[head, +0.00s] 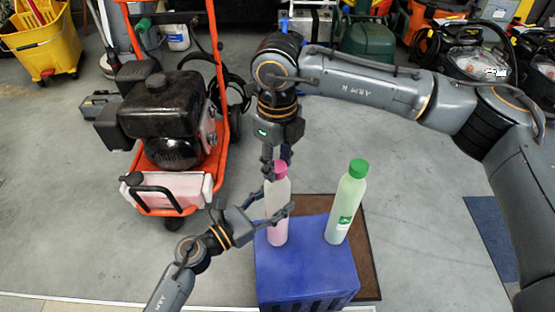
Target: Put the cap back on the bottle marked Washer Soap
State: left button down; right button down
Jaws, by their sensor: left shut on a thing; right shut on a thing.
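A pink-and-white bottle (278,225) stands upright on the left part of a blue crate (305,266). My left gripper (272,212) reaches in from the lower left and is shut on the bottle's body. A pink cap (281,168) is at the top of this bottle. My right gripper (278,163) points down from above and is shut on the cap. The cap is at the bottle's neck; I cannot tell whether it is seated. A pale green bottle (345,205) with a green cap (358,168) stands on the crate's right part. No label writing is readable.
The crate stands on a brown mat (366,262). An orange-framed pressure washer (165,130) is at the left, with a yellow mop bucket (42,45) behind it. Other machines line the back. A blue mat (492,235) lies at the right. Grey floor is open between.

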jog(key=c, duration=0.8)
grip_release()
jog(key=shift+o, duration=0.2)
notch_tip(320, 180, up, 12)
pick_arm(q)
jog(key=shift+c, duration=2.1)
grip_release()
jog(key=v, duration=1.2)
